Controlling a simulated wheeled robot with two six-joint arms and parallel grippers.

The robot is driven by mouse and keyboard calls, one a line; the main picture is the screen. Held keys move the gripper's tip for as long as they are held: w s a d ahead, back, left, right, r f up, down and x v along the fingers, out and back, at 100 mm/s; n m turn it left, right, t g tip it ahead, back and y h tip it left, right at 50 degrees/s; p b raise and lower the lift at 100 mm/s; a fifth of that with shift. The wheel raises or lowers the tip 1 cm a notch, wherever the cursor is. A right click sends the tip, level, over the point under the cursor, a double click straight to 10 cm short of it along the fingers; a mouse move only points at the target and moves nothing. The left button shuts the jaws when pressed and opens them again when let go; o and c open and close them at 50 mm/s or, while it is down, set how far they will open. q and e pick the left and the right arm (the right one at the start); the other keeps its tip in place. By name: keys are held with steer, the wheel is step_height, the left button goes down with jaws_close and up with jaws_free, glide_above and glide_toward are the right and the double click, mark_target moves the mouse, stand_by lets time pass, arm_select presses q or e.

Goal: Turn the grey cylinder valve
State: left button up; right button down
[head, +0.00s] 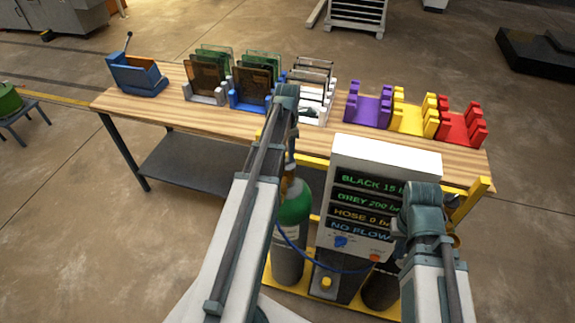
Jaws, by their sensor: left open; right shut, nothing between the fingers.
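The grey cylinder (288,257) stands upright in the yellow-framed cart, with a green shoulder (295,204). Its valve at the top is mostly hidden by my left arm. My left gripper (291,163) points down just above the green shoulder, open; I cannot tell whether it touches the valve. My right gripper (399,236) is shut and empty, at the right side of the display panel, partly hidden by its wrist. The panel (365,205) reads black 15, grey 200, hose 0 and "NO FLOW". A dark cylinder (379,291) stands behind my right arm, mostly hidden.
A wooden table (205,118) behind the cart holds a blue box (137,77), racks with panes (250,83), and purple (368,106), yellow (414,116) and red (461,125) holders. A blue hose (318,262) loops below the panel.

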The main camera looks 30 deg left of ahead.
mark_target(288, 163)
arm_select(q)
step_height(288, 163, down, 4)
steer(key=shift+r+b, duration=0.25)
steer(key=shift+b, duration=0.95)
arm_select(e)
step_height(288, 163, down, 3)
steer(key=shift+f, duration=0.2)
arm_select(q)
jaws_close()
